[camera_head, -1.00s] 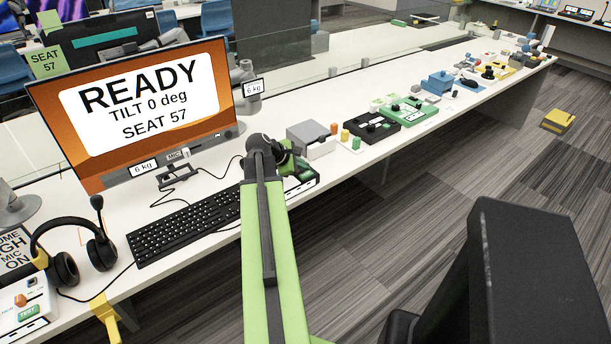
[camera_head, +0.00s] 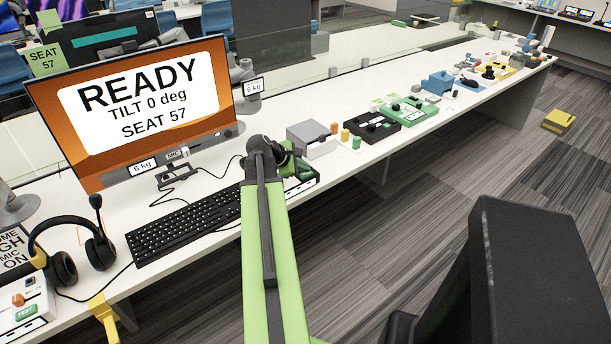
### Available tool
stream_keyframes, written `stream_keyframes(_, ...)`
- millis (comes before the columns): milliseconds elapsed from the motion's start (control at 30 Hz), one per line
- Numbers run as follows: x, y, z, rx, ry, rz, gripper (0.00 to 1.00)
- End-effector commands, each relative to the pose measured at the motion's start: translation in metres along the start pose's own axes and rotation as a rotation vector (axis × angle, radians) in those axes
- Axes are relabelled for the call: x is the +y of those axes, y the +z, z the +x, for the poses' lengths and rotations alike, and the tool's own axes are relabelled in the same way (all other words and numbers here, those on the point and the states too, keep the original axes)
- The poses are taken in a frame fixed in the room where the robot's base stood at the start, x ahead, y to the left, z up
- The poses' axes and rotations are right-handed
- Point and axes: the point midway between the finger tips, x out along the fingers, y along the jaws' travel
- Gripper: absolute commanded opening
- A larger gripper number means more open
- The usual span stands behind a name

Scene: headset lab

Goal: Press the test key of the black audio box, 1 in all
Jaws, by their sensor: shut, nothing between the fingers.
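A dark box (camera_head: 304,184) with a green part on top and a pale label strip on its front sits at the front edge of the desk, right of the keyboard. My arm covers its left part, and I cannot read any key on it. My gripper (camera_head: 290,160) is at the end of my green arm, just above or at this box. It is shut and empty, seen small and partly hidden by my wrist. I cannot tell whether it touches the box. Another black box (camera_head: 371,128) with dark knobs lies farther right along the desk.
A grey box (camera_head: 312,137) and small coloured blocks stand behind and right of the gripper. The keyboard (camera_head: 182,225), headset (camera_head: 98,252), monitor (camera_head: 145,110) and a white box with a green TEST key (camera_head: 27,312) are left. A green box (camera_head: 405,110) lies beyond.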

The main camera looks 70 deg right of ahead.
Motion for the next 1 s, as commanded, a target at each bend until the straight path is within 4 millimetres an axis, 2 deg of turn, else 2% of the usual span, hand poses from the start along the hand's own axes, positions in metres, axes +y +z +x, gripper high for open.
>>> stream_keyframes(1000,-0.0043,-0.0037,0.0061,0.000,-0.001,0.001,0.00)
